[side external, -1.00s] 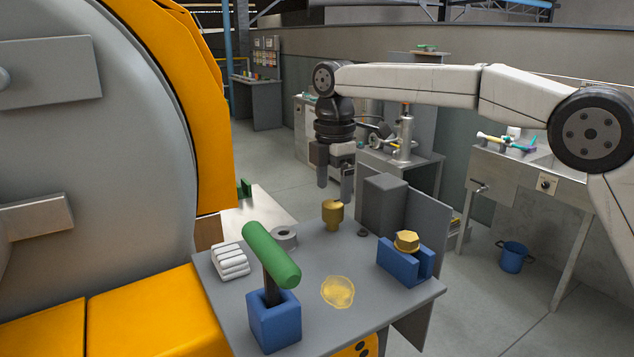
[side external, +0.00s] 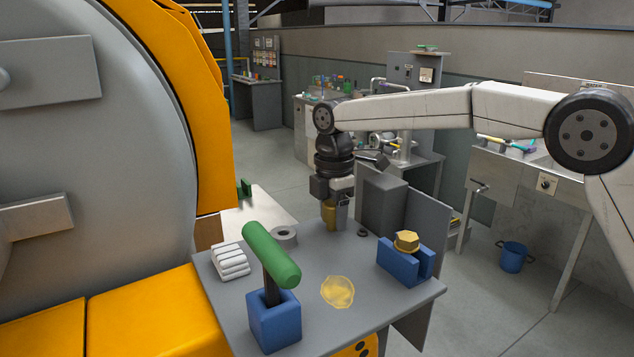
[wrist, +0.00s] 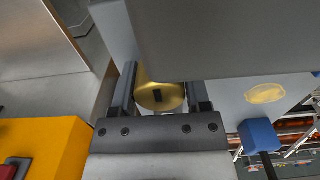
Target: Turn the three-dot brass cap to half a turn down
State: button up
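A brass cap-like piece (side external: 329,216) stands at the back of the grey bench top. My gripper (side external: 334,217) points down over it with the fingers on either side. A second brass piece, a hex cap (side external: 407,240), sits in a blue holder (side external: 401,265) at the right of the bench. I make out no three dots on either brass piece.
A green-handled tool (side external: 271,254) stands in a blue block (side external: 274,322) at the front. White rolls (side external: 230,261), a grey ring (side external: 284,236) and a flat yellow patch (side external: 337,291) lie on the bench. A dark grey box (side external: 383,208) stands close right of my gripper.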

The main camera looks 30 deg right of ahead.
grip_shut()
jog(key=shift+m, duration=0.5)
